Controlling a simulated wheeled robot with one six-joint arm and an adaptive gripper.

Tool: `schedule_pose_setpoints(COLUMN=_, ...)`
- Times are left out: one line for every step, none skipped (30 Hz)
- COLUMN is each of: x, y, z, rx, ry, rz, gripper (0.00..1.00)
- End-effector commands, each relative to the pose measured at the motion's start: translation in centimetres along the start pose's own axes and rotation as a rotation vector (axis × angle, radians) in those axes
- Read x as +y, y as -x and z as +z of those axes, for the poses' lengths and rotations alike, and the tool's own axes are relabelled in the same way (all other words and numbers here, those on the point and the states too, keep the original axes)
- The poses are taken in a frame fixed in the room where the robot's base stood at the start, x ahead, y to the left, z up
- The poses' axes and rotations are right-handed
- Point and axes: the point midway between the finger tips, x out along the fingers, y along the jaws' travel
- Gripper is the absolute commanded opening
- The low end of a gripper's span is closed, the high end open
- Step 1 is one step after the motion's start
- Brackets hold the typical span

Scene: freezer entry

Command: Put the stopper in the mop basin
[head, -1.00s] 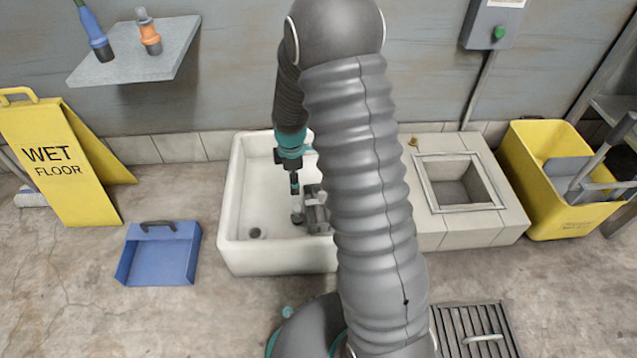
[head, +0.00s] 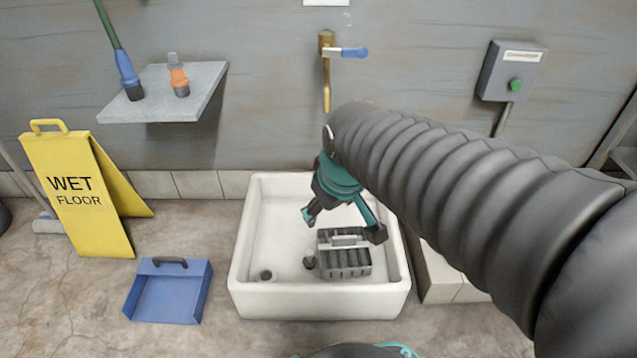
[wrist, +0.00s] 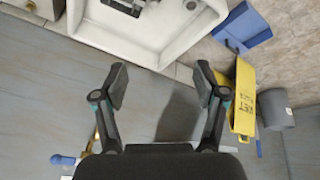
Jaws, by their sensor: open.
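The white mop basin (head: 240,262) stands on the floor against the wall, and part of it shows at the top of the wrist view (wrist: 150,50). A round dark drain hole (head: 265,275) is in its floor at the front left. A small dark round piece (head: 309,262), probably the stopper, is inside the basin, apart from the hole and beside the left end of a grey caddy (head: 343,262). My gripper (head: 342,224) is open above the caddy. In the wrist view its fingers (wrist: 161,83) are spread with nothing between them.
A blue dustpan (head: 168,292) and a yellow wet floor sign (head: 85,205) stand left of the basin. A brass tap with a blue lever (head: 326,75) is on the wall above it.

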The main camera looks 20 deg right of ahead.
Motion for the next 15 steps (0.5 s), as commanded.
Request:
schedule_pose_setpoints(x=-0.4, y=1.2, z=1.0, rx=0.023, ry=-0.046, rz=0.006, gripper=0.72)
schedule_pose_setpoints(x=-0.6, y=1.7, z=1.6, rx=0.033, ry=-0.076, rz=0.008, gripper=0.72)
schedule_pose_setpoints(x=-0.8, y=2.3, z=2.3, rx=0.045, ry=-0.113, rz=0.009, gripper=0.72)
schedule_pose_setpoints(x=-1.0, y=2.7, z=2.8, rx=0.052, ry=-0.139, rz=0.010, gripper=0.72)
schedule_pose_setpoints(x=-1.1, y=3.0, z=3.3, rx=0.060, ry=-0.164, rz=0.011, gripper=0.72)
schedule_pose_setpoints(x=-1.3, y=3.4, z=3.8, rx=0.070, ry=-0.193, rz=0.012, gripper=0.72)
schedule_pose_setpoints(x=-1.5, y=3.6, z=4.2, rx=0.075, ry=-0.214, rz=0.012, gripper=0.72)
schedule_pose_setpoints(x=-1.6, y=3.9, z=4.6, rx=0.080, ry=-0.231, rz=0.012, gripper=0.72)
schedule_pose_setpoints(x=-1.7, y=4.1, z=4.9, rx=0.086, ry=-0.250, rz=0.012, gripper=0.72)
schedule_pose_setpoints(x=-1.7, y=4.2, z=5.2, rx=0.089, ry=-0.262, rz=0.012, gripper=0.72)
schedule_pose_setpoints(x=-1.8, y=4.3, z=5.4, rx=0.091, ry=-0.272, rz=0.011, gripper=0.72)
schedule_pose_setpoints(x=-1.8, y=4.4, z=5.6, rx=0.094, ry=-0.282, rz=0.011, gripper=0.72)
schedule_pose_setpoints(x=-1.9, y=4.4, z=5.7, rx=0.095, ry=-0.287, rz=0.011, gripper=0.72)
schedule_pose_setpoints(x=-1.9, y=4.5, z=5.7, rx=0.095, ry=-0.291, rz=0.011, gripper=0.72)
schedule_pose_setpoints(x=-1.9, y=4.5, z=5.8, rx=0.096, ry=-0.294, rz=0.011, gripper=0.72)
